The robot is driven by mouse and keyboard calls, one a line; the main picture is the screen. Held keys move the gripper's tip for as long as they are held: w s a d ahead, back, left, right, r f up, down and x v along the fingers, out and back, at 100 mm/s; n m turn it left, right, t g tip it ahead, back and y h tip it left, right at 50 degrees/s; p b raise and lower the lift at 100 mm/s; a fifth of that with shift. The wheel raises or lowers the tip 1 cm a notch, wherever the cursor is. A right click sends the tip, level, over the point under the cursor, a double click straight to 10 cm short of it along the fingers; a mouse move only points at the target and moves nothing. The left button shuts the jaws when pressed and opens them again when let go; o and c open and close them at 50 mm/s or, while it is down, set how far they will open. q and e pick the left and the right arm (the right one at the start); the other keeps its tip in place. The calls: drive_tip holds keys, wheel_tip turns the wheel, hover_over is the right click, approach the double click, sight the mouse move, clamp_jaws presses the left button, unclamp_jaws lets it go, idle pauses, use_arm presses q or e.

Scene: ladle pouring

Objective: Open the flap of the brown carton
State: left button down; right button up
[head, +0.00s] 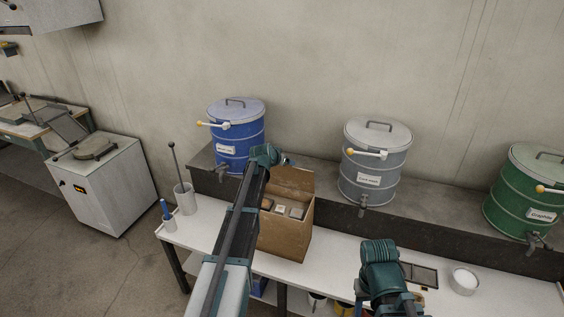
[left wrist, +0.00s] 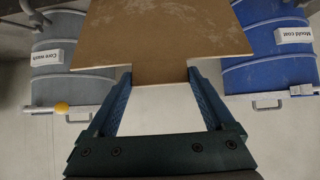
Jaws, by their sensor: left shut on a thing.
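The brown carton (head: 285,236) stands on the white bench against the grey ledge, with small boxes (head: 288,211) inside it. Its back flap (head: 293,181) stands up from the far edge. My left gripper (head: 283,161) is at the top of this flap, partly hidden by my own arm. In the left wrist view the flap (left wrist: 165,35) lies between the fingers of the left gripper (left wrist: 160,72), which is shut on it. My left arm covers the carton's left side. Part of my right arm shows at the lower right, but its gripper fingers do not show.
A blue drum (head: 237,135), a grey drum (head: 375,165) and a green drum (head: 530,190) stand on the ledge behind. A white cup (head: 186,200) with a rod is left of the carton. A white bowl (head: 463,281) and dark tray (head: 420,274) lie at the right.

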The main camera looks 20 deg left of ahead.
use_arm(q)
drive_tip(key=shift+a, duration=0.1)
idle(0.3)
unclamp_jaws()
drive_tip(key=p+v, duration=0.8)
drive_tip(key=v, duration=0.6)
